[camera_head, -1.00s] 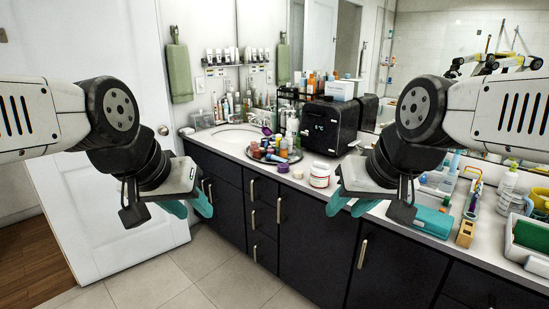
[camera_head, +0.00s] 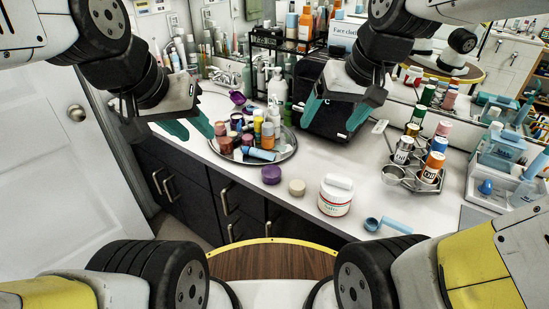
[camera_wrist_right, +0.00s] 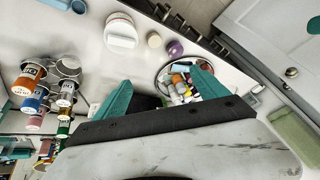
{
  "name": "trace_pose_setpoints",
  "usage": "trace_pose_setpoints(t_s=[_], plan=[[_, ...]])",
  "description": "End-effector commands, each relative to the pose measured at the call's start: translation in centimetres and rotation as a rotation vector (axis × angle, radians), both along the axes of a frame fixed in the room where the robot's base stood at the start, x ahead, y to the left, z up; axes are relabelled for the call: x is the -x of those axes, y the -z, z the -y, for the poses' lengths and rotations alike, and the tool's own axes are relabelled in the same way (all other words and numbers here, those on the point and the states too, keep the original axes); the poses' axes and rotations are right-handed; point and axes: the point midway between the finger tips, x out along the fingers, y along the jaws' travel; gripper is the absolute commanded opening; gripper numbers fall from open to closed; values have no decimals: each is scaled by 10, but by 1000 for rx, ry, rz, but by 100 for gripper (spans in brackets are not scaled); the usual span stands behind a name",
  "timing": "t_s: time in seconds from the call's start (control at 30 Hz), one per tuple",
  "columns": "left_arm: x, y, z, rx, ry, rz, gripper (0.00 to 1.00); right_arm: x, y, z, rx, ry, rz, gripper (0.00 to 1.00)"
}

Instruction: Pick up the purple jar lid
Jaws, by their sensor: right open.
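The purple jar lid (camera_head: 271,174) lies on the white counter near its front edge, left of a beige lid (camera_head: 297,187). In the right wrist view the purple lid (camera_wrist_right: 175,47) is beside the beige lid (camera_wrist_right: 154,40). My right gripper (camera_head: 333,114) is open and empty above the counter, in front of the black box and behind and right of the lid. Its two teal fingers (camera_wrist_right: 160,90) are spread in the wrist view, with the lid beyond them. My left gripper (camera_head: 200,137) hangs empty left of the round tray, its teal fingers apart.
A round tray (camera_head: 286,152) of small bottles stands behind the purple lid. A white jar (camera_head: 335,195) with a white cap is to the right. A metal holder (camera_head: 394,175) with spray cans and a blue-headed tool (camera_head: 388,225) are further right. A black box (camera_head: 335,122) stands behind.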

Motion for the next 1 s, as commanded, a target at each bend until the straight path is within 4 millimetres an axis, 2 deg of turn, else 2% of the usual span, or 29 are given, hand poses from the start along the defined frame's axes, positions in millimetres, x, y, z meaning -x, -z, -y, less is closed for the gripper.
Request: trace_pose_setpoints(t_s=[0.03, 0.2, 0.3, 0.43, 0.6, 0.77, 1.0], plan=[[0, 0, 0, 0, 0, 0, 36, -18, 10, -10, 12, -23, -48, 83], [0, 0, 0, 0, 0, 0, 36, -70, 48, -43, 61, -76, -168, 83], [0, 0, 0, 0, 0, 0, 36, -96, 79, -65, 102, -106, -233, 83], [0, 0, 0, 0, 0, 0, 36, -121, 121, -92, 160, -141, -303, 83], [0, 0, 0, 0, 0, 0, 36, -138, 164, -116, 220, -171, -360, 83], [0, 0, 0, 0, 0, 0, 36, -143, 184, -125, 245, -182, -380, 83], [0, 0, 0, 0, 0, 0, 36, -142, 212, -125, 248, -183, -383, 83]])
